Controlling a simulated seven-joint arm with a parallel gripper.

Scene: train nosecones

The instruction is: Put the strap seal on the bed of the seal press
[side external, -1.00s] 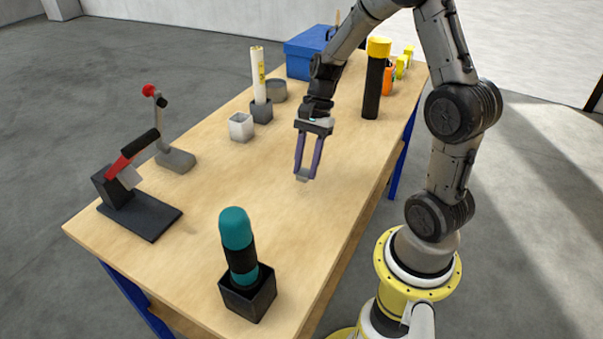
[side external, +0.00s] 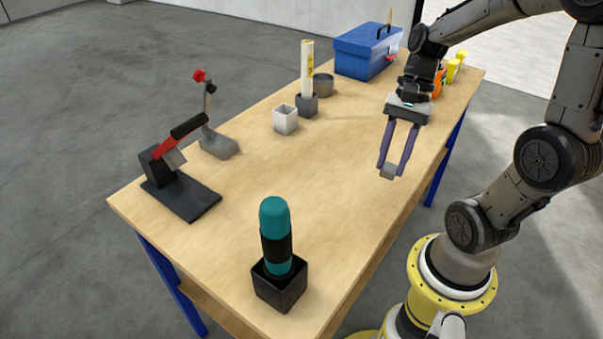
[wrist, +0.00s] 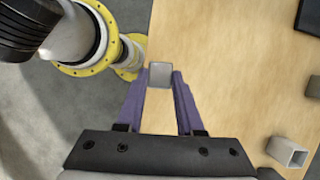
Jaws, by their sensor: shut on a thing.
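The strap seal (side external: 388,172) is a small grey metal piece between my fingertips; it also shows in the wrist view (wrist: 160,76). My gripper (side external: 389,167) is shut on it and holds it above the table's right side. What looks like the seal press (side external: 180,182) stands at the left end of the table, with a flat black base, an upright block and a raised red lever with a black grip. Its bed appears bare. My gripper is well to the right of it. A dark flat corner at the wrist view's upper right looks like its base (wrist: 309,16).
A grey-footed lever with a red ball (side external: 219,143) stands beside the press. A teal cylinder (side external: 275,222) stands in a black holder in front. A white square cup (side external: 285,120), a white tube (side external: 307,70) and a blue toolbox (side external: 368,52) are further back. The middle is clear.

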